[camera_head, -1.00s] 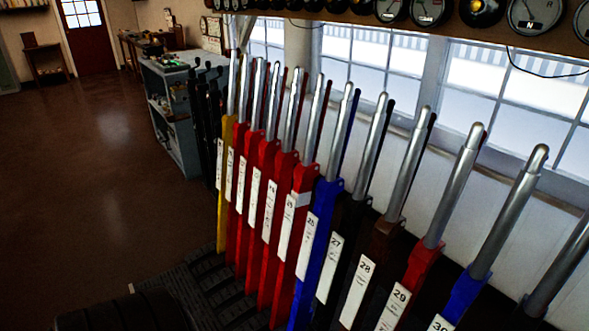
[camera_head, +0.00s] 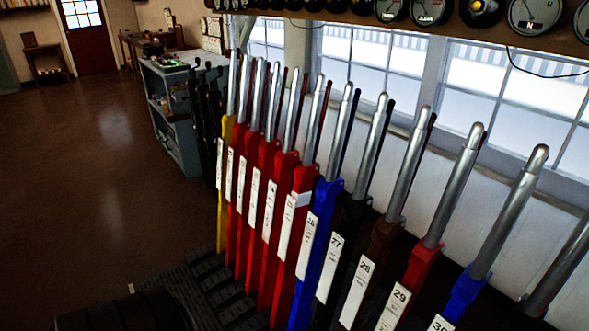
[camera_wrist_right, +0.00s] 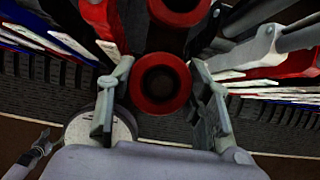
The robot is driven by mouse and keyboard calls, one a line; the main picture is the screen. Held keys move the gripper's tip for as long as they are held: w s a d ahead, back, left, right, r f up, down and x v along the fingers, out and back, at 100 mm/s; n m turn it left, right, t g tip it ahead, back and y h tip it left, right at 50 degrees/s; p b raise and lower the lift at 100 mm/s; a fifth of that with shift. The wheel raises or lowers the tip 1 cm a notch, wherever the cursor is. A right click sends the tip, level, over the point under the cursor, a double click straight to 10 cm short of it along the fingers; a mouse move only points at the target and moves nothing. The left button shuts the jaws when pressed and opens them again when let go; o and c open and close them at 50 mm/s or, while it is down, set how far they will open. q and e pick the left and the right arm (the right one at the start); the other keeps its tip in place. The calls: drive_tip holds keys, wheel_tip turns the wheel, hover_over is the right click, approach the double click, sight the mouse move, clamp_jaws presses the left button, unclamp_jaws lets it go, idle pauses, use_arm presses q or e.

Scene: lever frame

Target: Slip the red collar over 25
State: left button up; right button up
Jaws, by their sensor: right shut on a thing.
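In the right wrist view a red collar (camera_wrist_right: 135,86), a ring with a dark opening, sits between the two fingers of my right gripper (camera_wrist_right: 161,96), which is shut on it. The opening faces the camera; I cannot tell what lies beneath. In the head view a red lever (camera_head: 304,180) with a bare steel handle stands just left of the blue lever (camera_head: 325,200). By the row's order it is 25; its own plate is too small to read. My right gripper and the collar do not show there. A small claw-like part, possibly my left gripper (camera_wrist_right: 38,150), shows at the wrist view's lower left.
Levers stand close together on both sides, including a black one marked 27 (camera_head: 345,222) and a brown one marked 28 (camera_head: 383,245). A shelf with dials (camera_head: 430,12) runs above them, before the windows. Brown floor (camera_head: 95,140) is open at left.

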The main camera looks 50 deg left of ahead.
drive_tip(key=shift+r+p, duration=2.5)
drive_tip(key=shift+r, duration=1.8)
drive_tip(key=shift+f, duration=0.1)
